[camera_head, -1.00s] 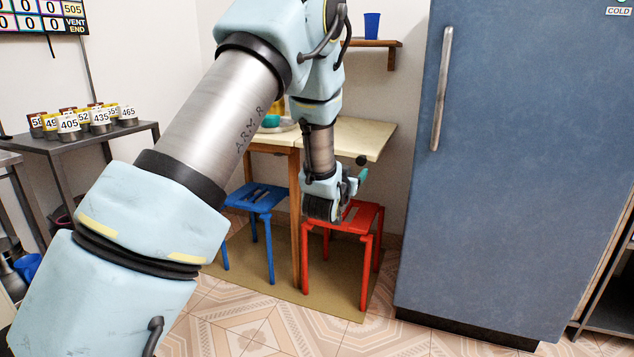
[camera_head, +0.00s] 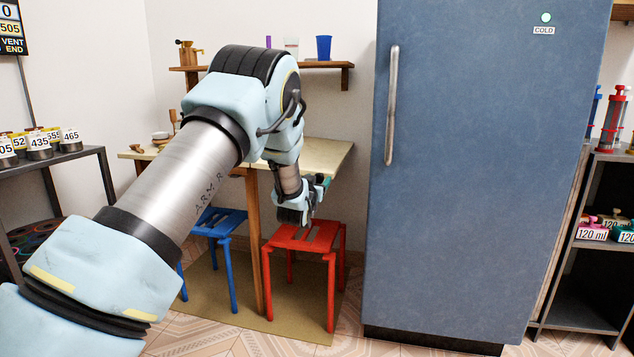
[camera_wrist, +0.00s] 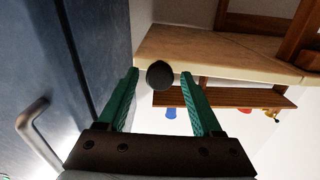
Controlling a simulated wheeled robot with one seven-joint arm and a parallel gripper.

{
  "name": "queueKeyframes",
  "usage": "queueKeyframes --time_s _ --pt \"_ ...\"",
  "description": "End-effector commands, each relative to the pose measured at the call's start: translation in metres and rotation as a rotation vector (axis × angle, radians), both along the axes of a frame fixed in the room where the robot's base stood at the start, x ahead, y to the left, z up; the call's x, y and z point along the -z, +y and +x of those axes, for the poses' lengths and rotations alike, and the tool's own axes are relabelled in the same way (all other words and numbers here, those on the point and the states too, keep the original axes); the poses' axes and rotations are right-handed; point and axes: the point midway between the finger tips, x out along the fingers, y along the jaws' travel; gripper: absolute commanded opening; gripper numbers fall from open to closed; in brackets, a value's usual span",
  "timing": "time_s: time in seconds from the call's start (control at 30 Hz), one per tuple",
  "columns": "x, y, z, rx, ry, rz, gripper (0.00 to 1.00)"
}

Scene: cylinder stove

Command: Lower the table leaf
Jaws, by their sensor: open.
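The table leaf (camera_head: 328,153) is the cream right-hand part of the wooden table. It stands raised, about level with the rest of the top (camera_head: 132,154). In the wrist view the leaf (camera_wrist: 185,50) spans the upper part of the picture. My gripper (camera_head: 322,183) is just below the leaf's right front edge, above the red stool. Its green fingers are open and empty. In the wrist view a round black knob (camera_wrist: 159,75) shows between the fingertips (camera_wrist: 160,80); I cannot tell whether it touches them.
A red stool (camera_head: 298,240) stands under the leaf, with a blue stool (camera_head: 218,224) to its left. The blue fridge (camera_head: 470,180) stands close on the right. A wall shelf (camera_head: 335,65) holding a blue cup (camera_head: 324,47) is above the table.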

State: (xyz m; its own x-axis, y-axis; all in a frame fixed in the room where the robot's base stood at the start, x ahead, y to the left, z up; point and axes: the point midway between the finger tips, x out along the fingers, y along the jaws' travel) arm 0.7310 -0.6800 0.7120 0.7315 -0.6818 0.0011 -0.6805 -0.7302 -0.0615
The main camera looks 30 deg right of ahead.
Motion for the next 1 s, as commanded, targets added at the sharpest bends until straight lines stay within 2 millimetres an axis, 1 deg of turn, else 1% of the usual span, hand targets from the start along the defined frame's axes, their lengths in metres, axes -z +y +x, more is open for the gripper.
queueKeyframes --time_s 0.27,0.87,1.0 --pt "0.0005 -0.0008 0.0012 0.000 0.001 0.001 0.67" --pt "0.0003 -0.0007 0.0010 0.000 0.001 0.001 0.00" --pt "0.0002 -0.0007 0.0010 0.000 0.001 0.001 0.00"
